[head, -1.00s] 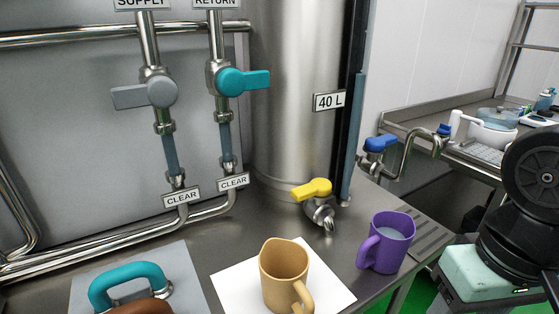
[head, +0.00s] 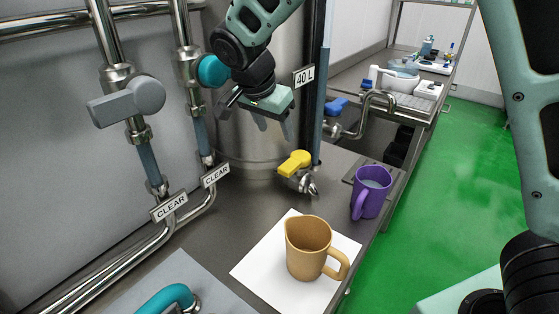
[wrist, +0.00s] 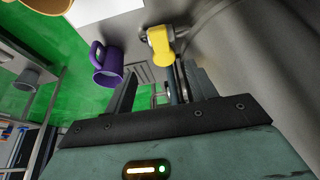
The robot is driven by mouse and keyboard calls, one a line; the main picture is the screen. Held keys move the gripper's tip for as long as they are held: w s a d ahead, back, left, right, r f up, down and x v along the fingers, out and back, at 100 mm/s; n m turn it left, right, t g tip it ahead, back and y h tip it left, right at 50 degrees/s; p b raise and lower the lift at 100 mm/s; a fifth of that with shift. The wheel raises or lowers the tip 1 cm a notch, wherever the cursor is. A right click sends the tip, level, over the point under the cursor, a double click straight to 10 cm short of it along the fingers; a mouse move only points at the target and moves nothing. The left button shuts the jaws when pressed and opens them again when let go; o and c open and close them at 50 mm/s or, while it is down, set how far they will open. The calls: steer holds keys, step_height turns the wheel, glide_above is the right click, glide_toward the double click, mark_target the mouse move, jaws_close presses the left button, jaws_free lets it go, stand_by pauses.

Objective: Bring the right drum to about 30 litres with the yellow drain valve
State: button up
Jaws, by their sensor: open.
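The steel drum (head: 228,135) stands at the back of the counter, with a 40 L sign (head: 304,76) and a bluish upright tube (head: 327,60) at its right side. My arm hides part of the drum. The yellow drain valve (head: 295,163) sits low at its front, its handle pointing left above a short spout (head: 309,187). No stream shows under the spout. In the wrist view the yellow handle (wrist: 161,46) lies beyond the fingertips. My gripper (head: 275,130) is open and empty, above the yellow valve and apart from it.
A tan jug (head: 306,247) stands on a white mat (head: 256,272). A purple mug (head: 370,198) with pale liquid stands right of the valve. A blue-handled valve (head: 336,106) is behind. Grey (head: 125,101) and teal (head: 212,71) pipe valves are at left.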

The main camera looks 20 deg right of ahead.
mark_target(289, 166)
steer(key=p+x, duration=0.2)
steer(key=x, duration=1.2)
steer(key=shift+f, duration=0.15)
steer(key=shift+s, duration=0.1)
jaws_close()
